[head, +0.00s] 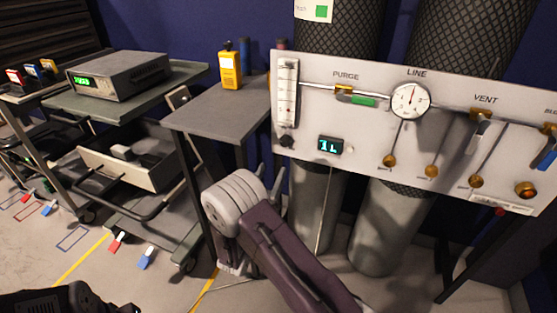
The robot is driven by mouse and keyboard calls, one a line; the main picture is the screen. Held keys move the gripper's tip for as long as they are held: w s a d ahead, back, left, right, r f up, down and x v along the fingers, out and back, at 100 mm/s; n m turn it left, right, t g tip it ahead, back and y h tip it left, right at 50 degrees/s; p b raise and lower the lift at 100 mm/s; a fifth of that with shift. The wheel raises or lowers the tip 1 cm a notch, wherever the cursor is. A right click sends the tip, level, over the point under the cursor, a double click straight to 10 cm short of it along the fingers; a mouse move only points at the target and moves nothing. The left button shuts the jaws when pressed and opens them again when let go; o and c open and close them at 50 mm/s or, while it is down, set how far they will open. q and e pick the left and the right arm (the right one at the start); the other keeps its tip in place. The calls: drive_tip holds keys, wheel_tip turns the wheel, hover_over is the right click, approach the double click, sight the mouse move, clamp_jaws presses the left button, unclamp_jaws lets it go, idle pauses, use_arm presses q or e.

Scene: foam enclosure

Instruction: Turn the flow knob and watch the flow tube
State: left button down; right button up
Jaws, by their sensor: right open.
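The flow tube (287,85) is a clear upright tube with a scale at the left end of the white panel. The dark flow knob (287,141) sits just below it. My right gripper (273,173) is open and empty, below the knob and apart from it. My right arm's pale round joint hides part of it. A black part of my left arm shows at the bottom left edge, and its jaws cannot be made out. The float in the tube is too small to read.
The panel also carries a small lit display (330,145), a round LINE gauge (410,99), the PURGE valve (344,90) and the VENT valve (481,115). Tall cylinders (380,235) stand behind it. A grey side table (215,112) with a yellow meter (230,70) stands left.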

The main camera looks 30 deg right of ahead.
sight(284, 144)
drive_tip(key=b+x, duration=0.3)
drive_tip(key=x, duration=0.5)
drive_tip(key=shift+d+r, duration=0.1)
drive_tip(key=shift+d, duration=0.1)
drive_tip(key=shift+w+d+r, duration=0.2)
drive_tip(key=shift+w+r, duration=0.05)
clamp_jaws()
